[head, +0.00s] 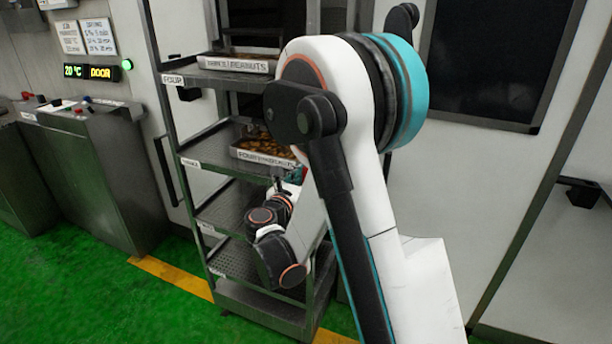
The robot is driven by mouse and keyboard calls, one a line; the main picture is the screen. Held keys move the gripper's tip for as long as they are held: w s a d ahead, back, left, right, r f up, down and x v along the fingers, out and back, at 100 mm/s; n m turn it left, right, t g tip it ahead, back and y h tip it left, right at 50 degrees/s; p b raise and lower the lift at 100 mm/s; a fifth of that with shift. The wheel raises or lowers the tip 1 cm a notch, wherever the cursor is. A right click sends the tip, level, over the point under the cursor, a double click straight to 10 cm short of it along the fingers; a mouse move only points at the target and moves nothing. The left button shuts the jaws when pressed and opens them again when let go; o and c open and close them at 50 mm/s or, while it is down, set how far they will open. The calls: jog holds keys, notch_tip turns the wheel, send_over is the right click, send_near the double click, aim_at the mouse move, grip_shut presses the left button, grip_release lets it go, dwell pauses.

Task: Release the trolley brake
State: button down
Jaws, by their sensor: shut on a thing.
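The trolley (265,308) is a tall grey metal rack with several shelves, standing in the middle of the head view. I cannot pick out its brake; my arm covers much of the trolley's right side. My gripper (286,184) is at the front of the rack, just below the middle tray (262,157). It is small and partly hidden by my own arm. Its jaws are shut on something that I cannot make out.
An upper tray (236,65) labelled as peanuts stands on the trolley. Grey control consoles (95,165) with buttons stand at the left. A lit door display (90,72) is on the wall. Green floor (110,300) with a yellow line lies clear at front left.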

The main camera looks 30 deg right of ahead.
jog(key=s+a+r+g+y+p, duration=0.4)
jog(key=a+r+g+y+p, duration=0.1)
jog(key=p, duration=0.8)
jog(key=g+y, duration=0.1)
jog(key=y, duration=0.1)
jog(key=shift+s+a+r+y, duration=0.2)
jog(key=shift+s+a+y, duration=0.05)
jog(key=shift+a+y, duration=0.15)
jog(key=c, duration=1.3)
grip_release()
jog(key=v, duration=1.2)
